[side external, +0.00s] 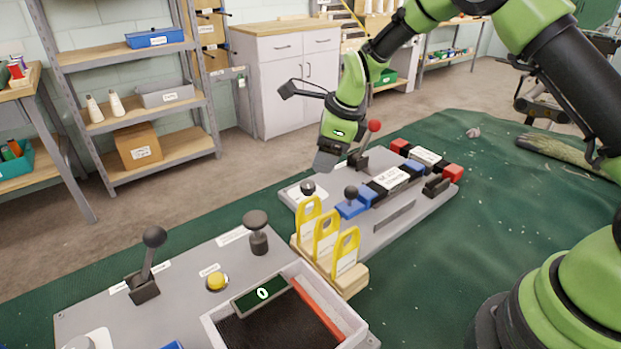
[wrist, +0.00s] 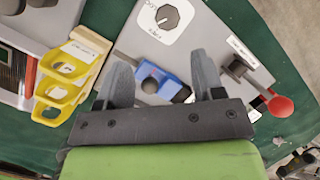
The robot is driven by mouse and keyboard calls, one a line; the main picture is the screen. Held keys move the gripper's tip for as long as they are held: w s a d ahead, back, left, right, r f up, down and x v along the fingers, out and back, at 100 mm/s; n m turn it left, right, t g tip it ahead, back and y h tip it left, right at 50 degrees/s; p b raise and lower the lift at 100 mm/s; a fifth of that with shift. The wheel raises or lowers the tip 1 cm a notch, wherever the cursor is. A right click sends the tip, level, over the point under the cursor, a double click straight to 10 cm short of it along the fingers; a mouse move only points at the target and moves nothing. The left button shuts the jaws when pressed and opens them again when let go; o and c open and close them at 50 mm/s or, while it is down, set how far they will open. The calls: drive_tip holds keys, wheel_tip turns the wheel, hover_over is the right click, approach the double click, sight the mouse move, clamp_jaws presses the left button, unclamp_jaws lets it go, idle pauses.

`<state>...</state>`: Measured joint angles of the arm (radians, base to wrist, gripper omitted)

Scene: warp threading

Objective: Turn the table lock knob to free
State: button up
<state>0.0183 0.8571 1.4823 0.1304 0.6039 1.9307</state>
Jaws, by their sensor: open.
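A dark round knob (wrist: 167,17) with a pointer line sits on a white labelled plate at the top of the wrist view, beyond my fingertips. I take it for the table lock knob; its label is too small to read surely. In the side view the knob (side external: 308,187) stands at the near left corner of the rear grey panel. My gripper (wrist: 161,72) is open, with nothing between its fingers. In the side view my gripper (side external: 327,163) hangs above the panel, behind and above the knob, apart from it.
A blue slider block (wrist: 160,80) with a ball knob lies below my fingers. A red-tipped lever (side external: 373,127) stands close beside my gripper. Yellow tags (side external: 325,234) stand upright on a wooden block near the knob. The front panel (side external: 190,250) holds another lever and buttons.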

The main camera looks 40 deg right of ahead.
sight(309, 184)
drive_tip(key=w+f+m, duration=0.1)
drive_tip(key=f, duration=0.2)
drive_tip(key=w+f+m, duration=0.1)
drive_tip(key=f, duration=0.2)
drive_tip(key=w+f+m, duration=0.1)
drive_tip(key=f, duration=0.1)
drive_tip(key=shift+w+a+f+m+t, duration=0.3)
drive_tip(key=shift+f+m, duration=0.1)
drive_tip(key=shift+y, duration=0.3)
drive_tip(key=c, duration=0.9)
